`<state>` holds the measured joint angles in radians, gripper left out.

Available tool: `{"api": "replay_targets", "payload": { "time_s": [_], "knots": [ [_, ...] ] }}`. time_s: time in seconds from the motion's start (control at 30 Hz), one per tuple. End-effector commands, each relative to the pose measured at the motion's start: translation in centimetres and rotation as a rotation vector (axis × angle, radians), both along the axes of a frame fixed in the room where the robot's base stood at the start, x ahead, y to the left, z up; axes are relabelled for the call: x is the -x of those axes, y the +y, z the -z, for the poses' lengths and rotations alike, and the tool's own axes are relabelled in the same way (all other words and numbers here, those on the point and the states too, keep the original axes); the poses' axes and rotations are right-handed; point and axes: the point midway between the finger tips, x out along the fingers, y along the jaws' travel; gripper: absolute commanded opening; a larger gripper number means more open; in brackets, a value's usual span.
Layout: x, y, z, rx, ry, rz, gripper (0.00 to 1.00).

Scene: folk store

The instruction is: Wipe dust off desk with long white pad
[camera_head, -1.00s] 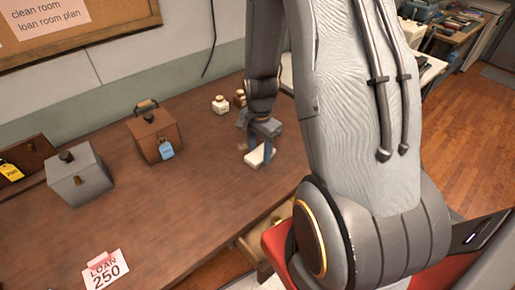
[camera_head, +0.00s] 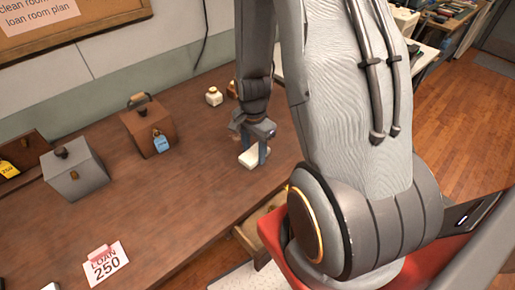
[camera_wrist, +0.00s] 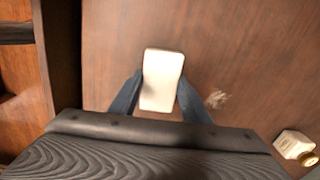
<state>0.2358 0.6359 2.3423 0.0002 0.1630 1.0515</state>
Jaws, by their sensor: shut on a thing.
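A long white pad (camera_head: 252,157) is at the right part of the brown wooden desk (camera_head: 170,200). My gripper (camera_head: 262,150) is shut on it, with a blue finger on each side; the pad also shows between the fingers (camera_wrist: 155,95) in the wrist view. Whether the pad touches the desk I cannot tell. A small pale dust patch (camera_wrist: 217,98) lies on the desk just right of the pad in the wrist view. In the head view my arm hides part of the desk.
A brown box (camera_head: 147,125) with a blue tag and a grey box (camera_head: 73,170) stand left of the pad. A small white bottle (camera_head: 213,97) stands behind; it also shows in the wrist view (camera_wrist: 294,146). A loan card (camera_head: 106,263) lies at front left. An open drawer (camera_head: 252,235) juts from the front edge.

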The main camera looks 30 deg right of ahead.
Motion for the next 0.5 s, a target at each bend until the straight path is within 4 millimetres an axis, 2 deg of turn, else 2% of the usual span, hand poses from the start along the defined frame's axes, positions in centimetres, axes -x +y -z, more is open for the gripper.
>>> {"api": "replay_targets", "payload": {
  "time_s": [0.13, 0.5],
  "knots": [
    [-0.3, 0.2, 0.1, -0.001, 0.004, -0.001, 0.18],
    [-3.2, 0.6, 0.0, 0.0, 0.0, -0.001, 0.18]
  ]
}}
